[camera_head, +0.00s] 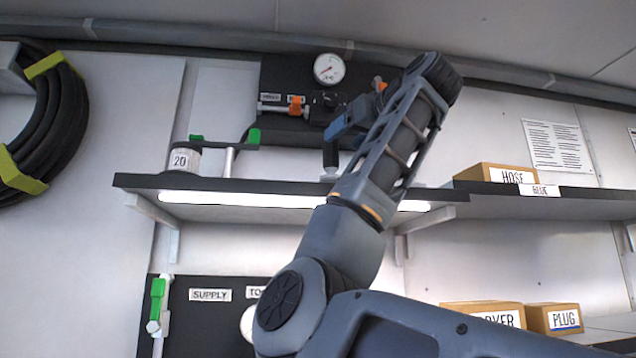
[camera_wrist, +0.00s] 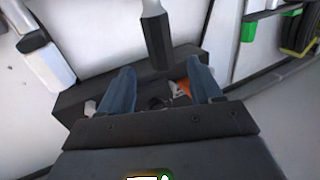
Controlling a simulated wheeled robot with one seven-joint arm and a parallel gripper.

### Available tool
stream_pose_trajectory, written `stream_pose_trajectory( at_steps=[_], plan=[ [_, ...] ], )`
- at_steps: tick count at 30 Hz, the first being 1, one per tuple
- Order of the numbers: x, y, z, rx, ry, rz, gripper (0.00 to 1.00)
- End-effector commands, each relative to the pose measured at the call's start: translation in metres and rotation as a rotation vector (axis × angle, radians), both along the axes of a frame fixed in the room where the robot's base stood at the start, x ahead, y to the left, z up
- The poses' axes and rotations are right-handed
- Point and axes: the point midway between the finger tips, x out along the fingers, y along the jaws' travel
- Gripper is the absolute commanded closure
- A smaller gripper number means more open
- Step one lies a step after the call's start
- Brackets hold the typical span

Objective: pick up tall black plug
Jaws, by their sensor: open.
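The tall black plug (camera_head: 331,153) stands upright on the shelf, black above a pale base, partly hidden by my arm. It also shows in the wrist view (camera_wrist: 157,42), upside down in the picture, with its pale part at the top edge. My gripper (camera_head: 334,127) is close above the plug in the head view. In the wrist view, the two blue fingers of my gripper (camera_wrist: 160,72) are spread apart. The black end of the plug lies near the gap between the fingertips, and nothing is held. Whether the fingers touch it I cannot tell.
A black panel (camera_head: 281,75) with a gauge (camera_head: 328,69) and orange-handled fittings is on the wall close behind. A round "20" part (camera_head: 185,160) and green-ended bracket (camera_head: 228,146) stand left on the shelf (camera_head: 260,186). A "HOSE" box (camera_head: 490,174) stands right.

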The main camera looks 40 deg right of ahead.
Motion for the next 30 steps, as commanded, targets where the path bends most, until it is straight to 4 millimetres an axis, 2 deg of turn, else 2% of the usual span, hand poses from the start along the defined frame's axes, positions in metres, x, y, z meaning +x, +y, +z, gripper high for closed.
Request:
stream_pose_trajectory(
  at_steps=[11, 19, 29, 30],
  plan=[
    [0.034, -0.005, 0.002, 0.002, 0.003, 0.003, 0.36],
    [0.07, -0.011, 0.002, 0.0, 0.002, 0.002, 0.36],
    [0.077, -0.013, 0.0, 0.0, 0.0, 0.0, 0.36],
    [0.077, -0.013, 0.0, 0.0, 0.0, 0.0, 0.39]
  ],
)
